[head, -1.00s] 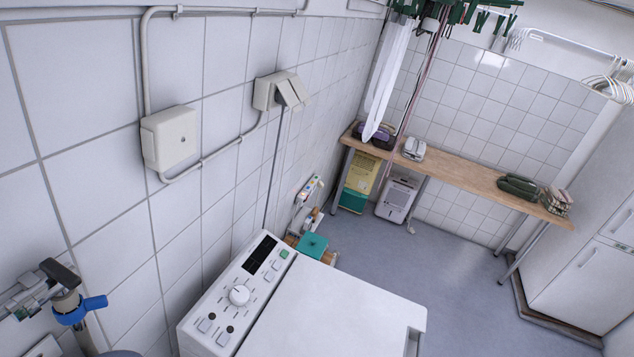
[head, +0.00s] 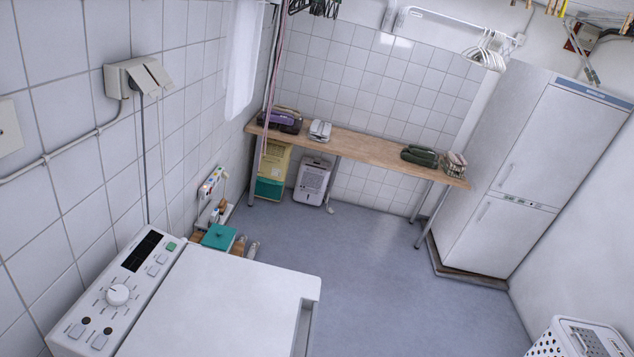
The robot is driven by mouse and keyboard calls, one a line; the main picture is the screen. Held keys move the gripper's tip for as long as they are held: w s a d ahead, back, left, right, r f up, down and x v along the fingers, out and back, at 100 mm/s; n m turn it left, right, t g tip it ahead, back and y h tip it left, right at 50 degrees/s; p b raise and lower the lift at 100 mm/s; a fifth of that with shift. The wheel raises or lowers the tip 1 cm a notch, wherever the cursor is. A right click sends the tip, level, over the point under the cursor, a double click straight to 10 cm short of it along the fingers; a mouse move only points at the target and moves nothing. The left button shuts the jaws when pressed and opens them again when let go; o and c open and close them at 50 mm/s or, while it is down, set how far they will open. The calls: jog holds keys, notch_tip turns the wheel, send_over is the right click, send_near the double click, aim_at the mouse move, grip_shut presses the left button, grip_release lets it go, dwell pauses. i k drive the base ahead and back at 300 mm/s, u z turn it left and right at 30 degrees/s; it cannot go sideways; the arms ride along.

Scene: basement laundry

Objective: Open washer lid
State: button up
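The white washer stands at the lower left of the head view. Its flat white lid (head: 215,305) is shut and lies level with the top. A control panel (head: 117,293) with a round knob, a dark display and several buttons runs along the washer's left side, by the tiled wall. A notch shows at the lid's right front edge. The lower part of the washer is cut off by the frame. My gripper is not in view.
A wooden bench (head: 360,150) with small items stands along the back wall. A white fridge (head: 535,170) is at the right. A white basket (head: 578,338) sits at the lower right. A teal-lidded box (head: 218,237) is behind the washer. The grey floor (head: 370,270) between is clear.

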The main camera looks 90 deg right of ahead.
aim_at(211, 302)
jog(key=z, duration=1.6)
jog(key=k, duration=1.2)
jog(key=u, duration=0.15)
jog(key=i, duration=1.65)
jog(key=z, duration=0.25)
